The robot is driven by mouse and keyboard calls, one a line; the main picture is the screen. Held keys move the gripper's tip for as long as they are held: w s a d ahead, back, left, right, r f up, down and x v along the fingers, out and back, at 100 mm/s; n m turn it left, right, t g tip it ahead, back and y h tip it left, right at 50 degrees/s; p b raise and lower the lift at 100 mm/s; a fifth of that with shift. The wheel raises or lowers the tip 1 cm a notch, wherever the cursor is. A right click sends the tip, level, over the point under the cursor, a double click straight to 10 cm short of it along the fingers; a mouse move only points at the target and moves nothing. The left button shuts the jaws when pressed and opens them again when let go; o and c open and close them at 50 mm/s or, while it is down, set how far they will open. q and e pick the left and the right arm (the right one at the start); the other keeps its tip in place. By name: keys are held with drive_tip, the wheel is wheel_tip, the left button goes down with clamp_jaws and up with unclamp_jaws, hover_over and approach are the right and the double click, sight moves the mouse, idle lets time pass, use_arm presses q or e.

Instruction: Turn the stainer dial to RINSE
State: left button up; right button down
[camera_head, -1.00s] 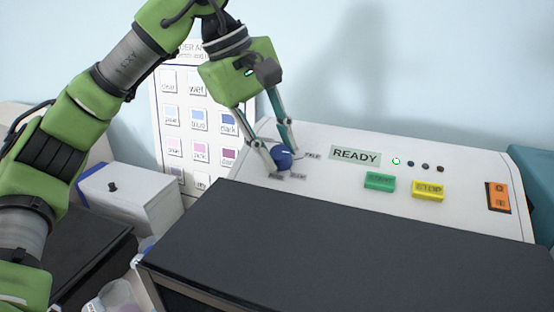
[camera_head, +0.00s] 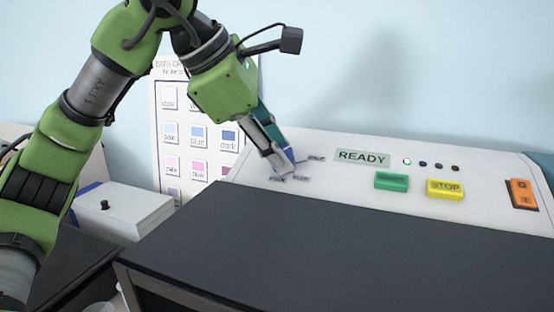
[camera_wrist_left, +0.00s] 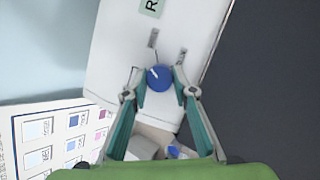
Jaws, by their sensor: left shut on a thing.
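The stainer (camera_head: 330,187) is a white machine with a dark flat top in front and a sloped panel behind. Its blue dial (camera_wrist_left: 159,78) has a white pointer mark and sits between the two fingertips of my left gripper (camera_wrist_left: 158,80) in the left wrist view. My left gripper (camera_head: 281,165) is shut on the dial, which is mostly hidden behind the fingers in the head view. Small labels ring the dial; they are too blurred to read. The display (camera_head: 363,156) reads READY. My right gripper is not in view.
Right of the dial are a green button (camera_head: 391,181), a yellow STOP button (camera_head: 445,189) and an orange switch (camera_head: 522,194). A color chart (camera_head: 182,140) stands behind at left. A white box (camera_head: 125,214) sits left of the stainer.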

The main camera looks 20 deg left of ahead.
use_arm(q)
drive_tip(key=n+t+y+b, duration=0.1)
drive_tip(key=n+b, duration=0.1)
drive_tip(key=n, duration=0.2)
drive_tip(key=shift+s+d, duration=0.1)
drive_tip(key=shift+n+t+y+b, duration=0.4)
drive_tip(key=shift+n+b, duration=0.25)
drive_tip(key=shift+n, duration=0.75)
drive_tip(key=shift+r, duration=0.1)
drive_tip(key=o, duration=1.1)
drive_tip(key=v, duration=1.2)
